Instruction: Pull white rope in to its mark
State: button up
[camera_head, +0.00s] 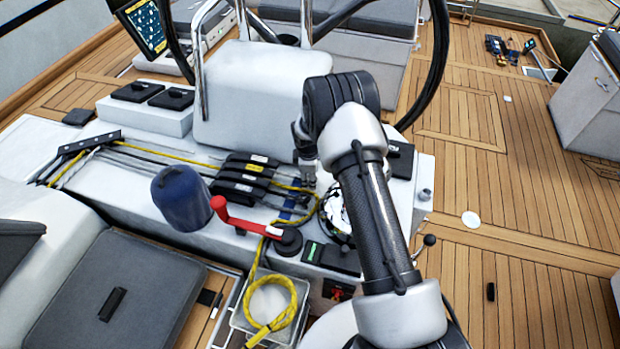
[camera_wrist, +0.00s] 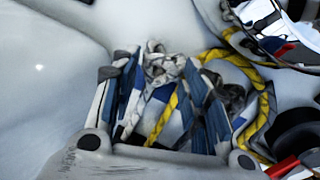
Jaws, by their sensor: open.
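My gripper (camera_head: 307,168) reaches down beside the right end of the black rope clutches (camera_head: 245,178) in the head view. In the wrist view my gripper (camera_wrist: 163,72) has its fingers apart. A white rope with grey flecks (camera_wrist: 160,66) lies between and just beyond the fingertips; I cannot tell whether they touch it. In the head view the white rope's end by the clutches is hard to make out. A yellow rope (camera_head: 190,156) runs through the clutches; it also shows in the wrist view (camera_wrist: 228,58). No rope mark is clear.
A chrome winch (camera_head: 335,218) stands right of the gripper. A red winch handle (camera_head: 245,226) and a dark blue covered drum (camera_head: 181,198) stand in front. Yellow rope hangs into a bin (camera_head: 268,300). The wheel (camera_head: 438,70) rises behind. Open teak deck (camera_head: 490,225) lies right.

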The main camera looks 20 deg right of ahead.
notch_tip(320, 180, up, 9)
jog(key=s, duration=0.1)
jog(key=shift+s+a+r, duration=0.2)
jog(key=shift+s+a, duration=0.15)
jog(key=shift+s, duration=0.05)
jog(key=s+a+r+m, duration=0.1)
jog(key=s+r+m, duration=0.1)
jog(key=s+r, duration=0.45)
jog(key=s+a+r+m+t, duration=0.1)
jog(key=s+r+m, duration=0.15)
jog(key=r, duration=0.75)
jog(key=s+a+r+m, duration=0.1)
jog(key=s+r+m, duration=0.1)
jog(key=s+r, duration=0.5)
jog(key=s+a+r+m, duration=0.1)
jog(key=s+r+m, duration=0.2)
jog(key=s, duration=0.7)
jog(key=s+r+m+t, duration=0.1)
jog(key=s+r+m, duration=0.2)
jog(key=s, duration=0.7)
jog(key=shift+s+a+r+m+t+y, duration=0.3)
jog(key=shift+s+a+m+y, duration=0.05)
jog(key=shift+a+m+y, duration=0.1)
